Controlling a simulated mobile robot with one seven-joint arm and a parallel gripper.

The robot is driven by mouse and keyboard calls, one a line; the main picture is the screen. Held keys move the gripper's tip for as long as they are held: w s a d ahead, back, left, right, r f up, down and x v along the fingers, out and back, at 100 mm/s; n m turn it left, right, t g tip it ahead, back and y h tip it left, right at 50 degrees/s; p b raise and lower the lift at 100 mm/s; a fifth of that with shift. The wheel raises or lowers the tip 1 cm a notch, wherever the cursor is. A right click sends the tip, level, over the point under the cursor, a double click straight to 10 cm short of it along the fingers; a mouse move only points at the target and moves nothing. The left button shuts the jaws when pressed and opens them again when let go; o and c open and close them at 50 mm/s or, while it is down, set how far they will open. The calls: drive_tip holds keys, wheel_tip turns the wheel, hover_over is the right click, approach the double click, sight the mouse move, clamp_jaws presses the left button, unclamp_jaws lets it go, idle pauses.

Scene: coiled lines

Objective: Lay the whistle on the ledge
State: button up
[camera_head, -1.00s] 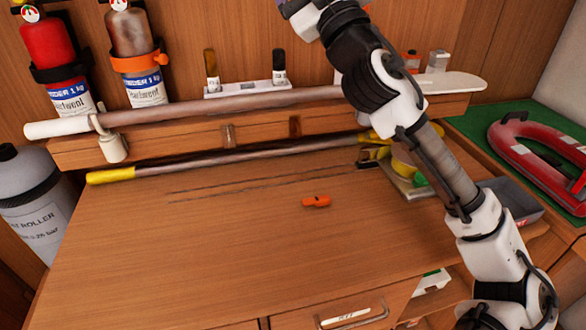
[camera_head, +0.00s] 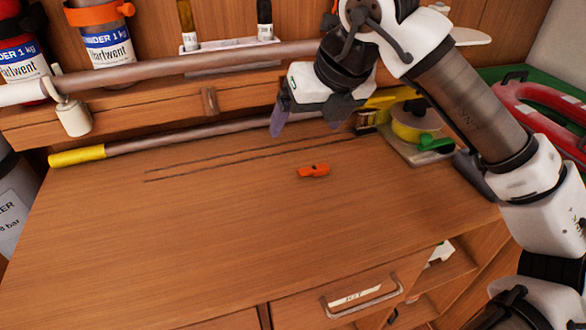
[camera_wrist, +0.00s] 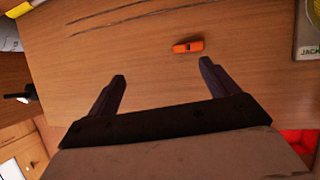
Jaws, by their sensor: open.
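The orange whistle (camera_head: 313,170) lies on the wooden worktop, right of its middle. It also shows in the wrist view (camera_wrist: 188,46), beyond the fingertips and nearer the right one. My gripper (camera_head: 308,128) is open and empty, above the back of the worktop behind the whistle; its two dark fingers (camera_wrist: 162,70) stand wide apart in the wrist view. The wooden ledge (camera_head: 150,118) runs along the back wall above the worktop, partly hidden by my arm.
A pole with a yellow end (camera_head: 76,157) lies along the back of the worktop. A long rod (camera_head: 220,62) runs along the ledge. Two brushes (camera_head: 187,25) stand behind it. A tray with a yellow reel (camera_head: 415,125) is at right. The front worktop is clear.

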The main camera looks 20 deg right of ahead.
sight(314, 167)
drive_tip(key=w+d+f, duration=0.1)
drive_tip(key=f, duration=0.3)
drive_tip(key=w+d+f+h, duration=0.1)
drive_tip(key=w+f, duration=0.1)
drive_tip(key=f, duration=0.3)
drive_tip(key=w+d+f+h+p, duration=0.1)
drive_tip(key=f, duration=0.3)
drive_tip(key=shift+w+f+m, duration=0.15)
drive_tip(key=shift+f+m, duration=0.1)
drive_tip(key=shift+m, duration=0.05)
drive_tip(key=c, duration=1.1)
drive_tip(key=shift+r, duration=0.1)
drive_tip(key=shift+c, duration=0.2)
